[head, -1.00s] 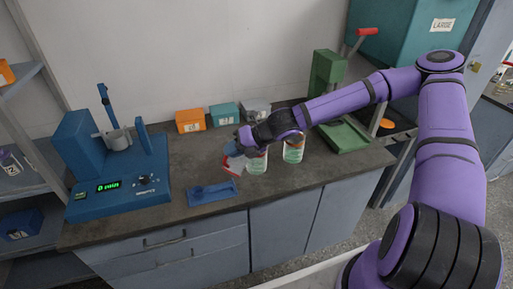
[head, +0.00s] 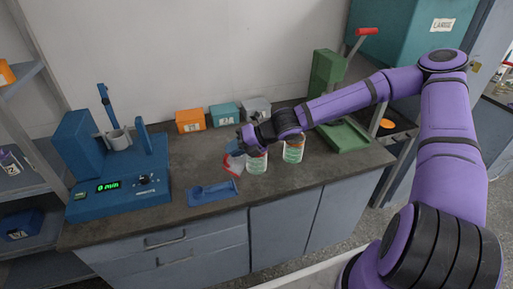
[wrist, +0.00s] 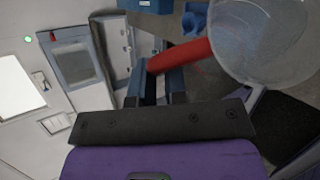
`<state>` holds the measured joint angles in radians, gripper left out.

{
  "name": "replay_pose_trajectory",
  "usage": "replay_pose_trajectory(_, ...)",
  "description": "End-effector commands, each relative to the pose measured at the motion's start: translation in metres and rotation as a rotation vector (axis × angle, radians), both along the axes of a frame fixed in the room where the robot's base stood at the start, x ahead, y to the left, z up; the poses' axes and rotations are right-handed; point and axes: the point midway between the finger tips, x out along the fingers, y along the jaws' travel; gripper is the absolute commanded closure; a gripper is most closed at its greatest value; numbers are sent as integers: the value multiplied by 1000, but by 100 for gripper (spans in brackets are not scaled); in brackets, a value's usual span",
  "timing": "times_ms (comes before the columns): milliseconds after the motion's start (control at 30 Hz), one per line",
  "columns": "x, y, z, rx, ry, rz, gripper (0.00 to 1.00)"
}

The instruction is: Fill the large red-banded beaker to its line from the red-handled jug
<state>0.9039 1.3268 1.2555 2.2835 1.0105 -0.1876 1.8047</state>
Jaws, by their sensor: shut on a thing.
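My gripper (head: 243,143) is shut on the red handle (wrist: 180,55) of a clear jug (wrist: 262,42). In the head view the jug (head: 235,163) is a small pale shape below the gripper, with red showing beside it. It is held close to the left side of the left beaker. The left beaker (head: 257,164) stands on the bench with greenish and reddish markings. The right beaker (head: 293,152) stands a little behind it and shows orange above green. The beakers' fill lines, their liquid levels and any stream are too small to tell.
A blue shaker machine (head: 120,180) stands at the left, its display lit. A blue tray (head: 212,192) lies near the bench front. Orange (head: 190,121) and teal (head: 224,114) boxes stand at the back. A green stand (head: 328,80) is at the right.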

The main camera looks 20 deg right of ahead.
Motion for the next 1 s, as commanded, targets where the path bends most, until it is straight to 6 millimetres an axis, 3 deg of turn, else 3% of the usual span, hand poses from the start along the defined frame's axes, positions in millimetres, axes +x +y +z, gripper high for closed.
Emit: replay_pose_trajectory(1000,4,-5,7,59,41,0,100)
